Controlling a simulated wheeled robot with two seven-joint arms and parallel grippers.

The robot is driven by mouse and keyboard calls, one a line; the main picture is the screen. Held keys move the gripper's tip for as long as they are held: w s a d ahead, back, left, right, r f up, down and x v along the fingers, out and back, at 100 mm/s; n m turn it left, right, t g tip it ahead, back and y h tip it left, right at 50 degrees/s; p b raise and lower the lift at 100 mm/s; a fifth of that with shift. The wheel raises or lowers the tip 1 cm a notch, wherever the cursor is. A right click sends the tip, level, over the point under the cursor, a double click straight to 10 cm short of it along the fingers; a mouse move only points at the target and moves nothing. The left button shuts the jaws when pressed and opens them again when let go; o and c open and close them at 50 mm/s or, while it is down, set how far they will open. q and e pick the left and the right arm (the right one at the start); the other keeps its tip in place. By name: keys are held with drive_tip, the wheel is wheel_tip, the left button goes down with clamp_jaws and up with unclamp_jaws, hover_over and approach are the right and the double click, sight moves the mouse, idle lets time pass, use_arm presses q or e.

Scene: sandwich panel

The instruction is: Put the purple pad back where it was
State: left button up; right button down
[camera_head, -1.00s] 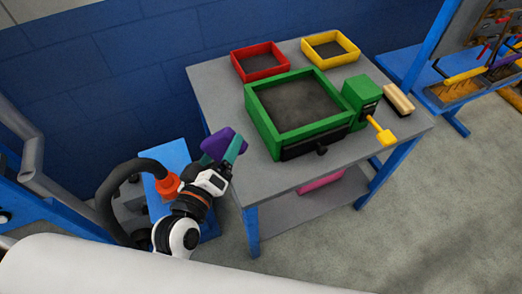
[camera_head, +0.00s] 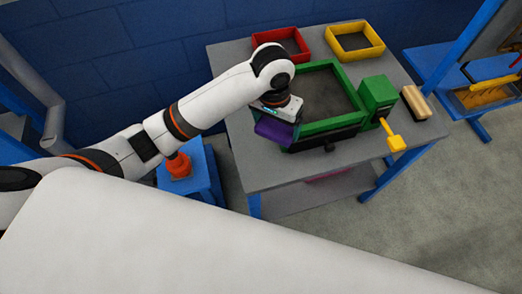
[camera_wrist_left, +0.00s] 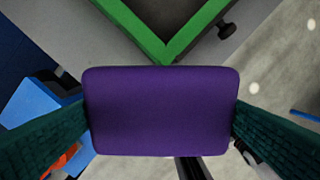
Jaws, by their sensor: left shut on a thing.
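The purple pad (camera_head: 274,133) is held in my left gripper (camera_head: 277,118), near the front left corner of the green-framed box on the grey table. The pad (camera_wrist_left: 162,111) fills the middle of the left wrist view, between the two dark green fingers. The gripper is shut on it. Below and around the pad, the green frame's corner (camera_wrist_left: 166,54) shows at the top of the wrist view, and floor shows at the right. The head view does not show clearly whether the pad touches the table or the frame. My right gripper is not in view.
The grey table (camera_head: 240,150) bears a red tray (camera_head: 281,44), a yellow tray (camera_head: 355,41), the green box (camera_head: 349,83), a green device with a yellow lever (camera_head: 378,97) and a tan block (camera_head: 416,103). A blue stand with an orange-red knob (camera_head: 179,165) is left of the table.

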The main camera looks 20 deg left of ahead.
sight(260, 120)
use_arm(q)
drive_tip(key=shift+y, duration=0.3)
drive_tip(key=a, duration=0.1)
drive_tip(key=a+r, duration=0.1)
drive_tip(key=a, duration=0.2)
drive_tip(key=shift+w+r, duration=0.2)
drive_tip(key=shift+r, duration=0.1)
drive_tip(key=shift+a+f+g, duration=0.25)
drive_tip(key=shift+g, duration=0.05)
wheel_tip(260, 120, down, 17)
drive_tip(key=shift+d+f+p, duration=0.1)
drive_tip(key=shift+p, duration=0.5)
drive_tip(key=o, duration=0.6)
wheel_tip(260, 120, up, 12)
drive_tip(key=shift+r+b, duration=0.1)
drive_tip(key=shift+b, duration=0.2)
